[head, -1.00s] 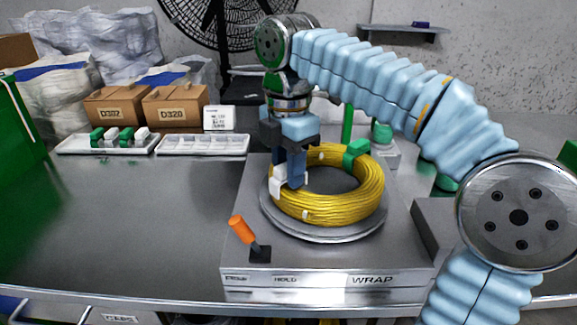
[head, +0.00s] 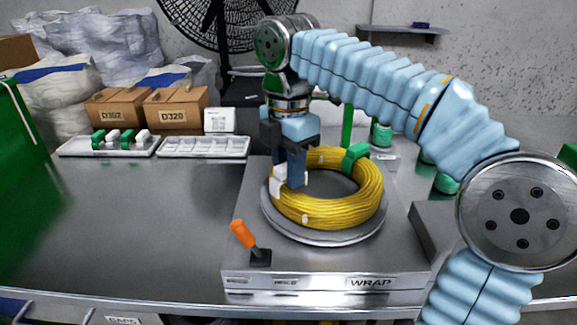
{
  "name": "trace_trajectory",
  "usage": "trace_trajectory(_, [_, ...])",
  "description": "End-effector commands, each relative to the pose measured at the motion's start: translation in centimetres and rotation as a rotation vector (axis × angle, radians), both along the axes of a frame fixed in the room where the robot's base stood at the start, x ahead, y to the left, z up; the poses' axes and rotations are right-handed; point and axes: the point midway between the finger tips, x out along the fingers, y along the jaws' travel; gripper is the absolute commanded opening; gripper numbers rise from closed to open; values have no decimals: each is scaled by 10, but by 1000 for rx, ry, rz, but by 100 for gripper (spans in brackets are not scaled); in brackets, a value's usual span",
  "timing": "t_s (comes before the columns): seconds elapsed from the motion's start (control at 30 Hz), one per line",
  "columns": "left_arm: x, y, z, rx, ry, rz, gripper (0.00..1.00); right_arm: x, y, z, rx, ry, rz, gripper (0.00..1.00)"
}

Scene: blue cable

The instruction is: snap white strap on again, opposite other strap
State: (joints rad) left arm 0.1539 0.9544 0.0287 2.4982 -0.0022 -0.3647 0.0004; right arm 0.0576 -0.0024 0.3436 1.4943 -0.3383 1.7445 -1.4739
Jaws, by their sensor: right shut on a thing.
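A coil of yellow cable (head: 345,210) lies flat on a round metal turntable (head: 315,238). A green strap (head: 355,157) sits around the coil at its far right. A white strap (head: 277,182) is at the coil's left side, roughly across from the green one. My right gripper (head: 291,178) points down over that side and is shut on the white strap. The fingers cover part of the strap, so I cannot tell whether it is closed around the cable. My left gripper is not in view.
An orange-handled lever (head: 243,236) stands at the front left of the WRAP station (head: 300,272). A tray (head: 75,148) with green and white straps and an empty divided tray (head: 203,148) lie at the back left.

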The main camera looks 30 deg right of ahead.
Motion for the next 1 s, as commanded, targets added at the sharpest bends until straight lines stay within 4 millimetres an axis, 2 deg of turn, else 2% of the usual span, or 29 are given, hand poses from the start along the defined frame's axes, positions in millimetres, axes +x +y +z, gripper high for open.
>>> trace_trajectory(0.6, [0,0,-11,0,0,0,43,0,0,-17,0,-1,0,0])
trace_trajectory(1.0, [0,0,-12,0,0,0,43,0,0,-18,0,0,0,0])
